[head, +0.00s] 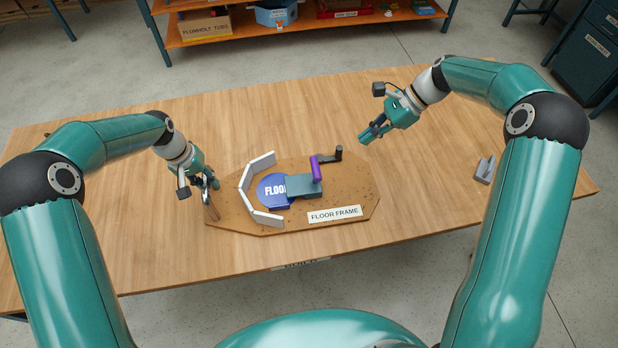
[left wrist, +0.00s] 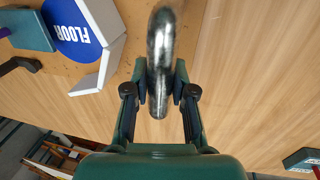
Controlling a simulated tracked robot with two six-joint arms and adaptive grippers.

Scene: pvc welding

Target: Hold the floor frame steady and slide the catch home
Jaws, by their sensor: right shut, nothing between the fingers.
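The floor frame is a brown octagonal board (head: 350,190) with a "FLOOR FRAME" label. On it are a blue disc (head: 271,192) marked "FLOOR", partly covered, and angled white walls (head: 246,190) at its left. A grey-teal block (head: 302,186) overlaps the disc's right side; a purple upright grip (head: 316,169) stands at its right end. I cannot tell which part is the catch. My left gripper (head: 208,184) is at the board's left end, its fingers closed around a shiny metal handle (left wrist: 160,60). My right gripper (head: 371,135) is shut and empty, above and right of the board.
A dark crank-shaped piece (head: 328,156) sits by the purple grip at the board's back edge. A grey bracket (head: 484,169) lies at the table's right. The wooden table (head: 420,200) is clear between board and bracket. An orange shelf (head: 230,38) stands behind.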

